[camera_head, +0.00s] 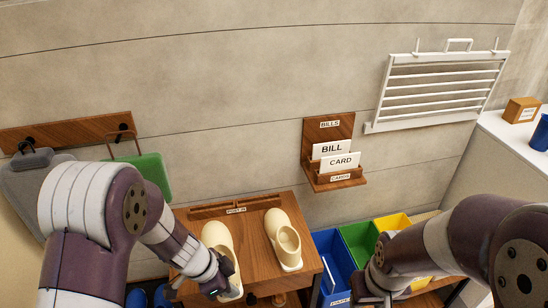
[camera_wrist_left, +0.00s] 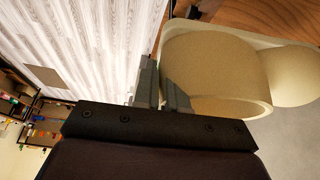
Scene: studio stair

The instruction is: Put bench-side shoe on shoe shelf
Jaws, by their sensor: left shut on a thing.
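A cream shoe (camera_head: 217,236) is at the left of the wooden shelf top (camera_head: 254,262) in the head view, toe toward the wall. My left gripper (camera_head: 216,283) is shut on its heel end. In the left wrist view the shoe (camera_wrist_left: 215,72) fills the upper right and its rim is at the fingers (camera_wrist_left: 162,88). Whether the shoe rests on the wood or is just above it, I cannot tell. A matching cream shoe (camera_head: 284,240) stands to its right, apart from it. My right gripper (camera_head: 376,288) is low at the right, its fingers mostly hidden.
Blue (camera_head: 334,260), green (camera_head: 358,240) and yellow (camera_head: 393,223) bins stand right of the shelf. A wooden card holder (camera_head: 336,180) and a white rack (camera_head: 437,90) hang on the wall. Blue shoes (camera_head: 137,298) lie low at left. A green item (camera_head: 152,175) hangs at left.

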